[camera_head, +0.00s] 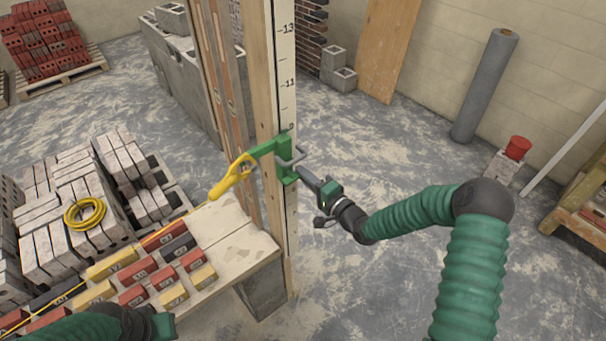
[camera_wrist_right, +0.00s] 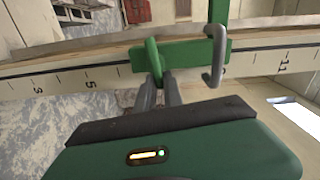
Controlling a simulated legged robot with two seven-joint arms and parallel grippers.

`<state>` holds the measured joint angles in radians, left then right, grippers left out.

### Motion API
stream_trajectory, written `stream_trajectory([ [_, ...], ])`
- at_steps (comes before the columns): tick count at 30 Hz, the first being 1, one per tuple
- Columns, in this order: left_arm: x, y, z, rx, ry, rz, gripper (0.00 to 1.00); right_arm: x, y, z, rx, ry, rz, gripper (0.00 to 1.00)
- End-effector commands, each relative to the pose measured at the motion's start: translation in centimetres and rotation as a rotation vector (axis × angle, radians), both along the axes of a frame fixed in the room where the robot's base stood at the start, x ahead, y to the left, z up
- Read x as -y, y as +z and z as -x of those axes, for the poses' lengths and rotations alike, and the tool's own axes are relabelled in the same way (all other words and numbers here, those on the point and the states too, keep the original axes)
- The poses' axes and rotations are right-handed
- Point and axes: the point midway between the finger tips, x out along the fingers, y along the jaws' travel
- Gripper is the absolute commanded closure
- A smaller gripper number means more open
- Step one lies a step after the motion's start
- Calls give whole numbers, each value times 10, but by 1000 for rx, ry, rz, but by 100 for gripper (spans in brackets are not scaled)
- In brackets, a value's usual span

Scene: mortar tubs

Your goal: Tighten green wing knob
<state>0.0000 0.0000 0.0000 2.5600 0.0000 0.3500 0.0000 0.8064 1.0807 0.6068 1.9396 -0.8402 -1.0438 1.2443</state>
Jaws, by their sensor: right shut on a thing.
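A green bracket (camera_head: 272,151) is clamped around an upright wooden pole with a numbered scale (camera_head: 286,75). A grey bent handle (camera_wrist_right: 216,58) shows on the bracket in the wrist view. The green wing knob (camera_wrist_right: 153,58) stands out from the bracket's face. My right gripper (camera_wrist_right: 160,84) is shut on the wing knob, its grey fingertips closed at the knob's lower end. In the head view my right gripper (camera_head: 304,174) reaches the bracket from the right, and the knob is hard to make out there. My left gripper (camera_head: 164,324) is mostly cut off at the bottom left.
A yellow line holder (camera_head: 232,177) hangs at the bracket's left arm, with a yellow string running down left. Red, yellow and dark numbered bricks (camera_head: 137,296) lie on the wall top at left. Stacked grey bricks (camera_head: 75,240) stand behind them.

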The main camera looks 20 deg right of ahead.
Motion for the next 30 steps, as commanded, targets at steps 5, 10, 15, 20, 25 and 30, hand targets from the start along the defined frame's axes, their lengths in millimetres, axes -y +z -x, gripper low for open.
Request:
stream_trajectory([
  [5, 0, 0, 0, 0, 0, 0, 100, 3, -1, -1, -24, -6, -76, 100],
  [10, 0, -1, 0, 0, 0, 0, 100, 3, -2, -1, -39, -5, -115, 100],
  [15, 0, -1, 0, 0, 0, 0, 100, 3, -3, -1, -44, -5, -130, 100],
  [20, 0, -1, 0, 0, 0, 0, 100, 2, -3, -1, -46, -5, -131, 100],
  [25, 0, -1, 0, 0, 0, 0, 100, 2, -3, -1, -46, -5, -130, 100],
  [30, 0, -1, 0, 0, 0, 0, 100, 2, -3, -1, -46, -3, -129, 66],
])
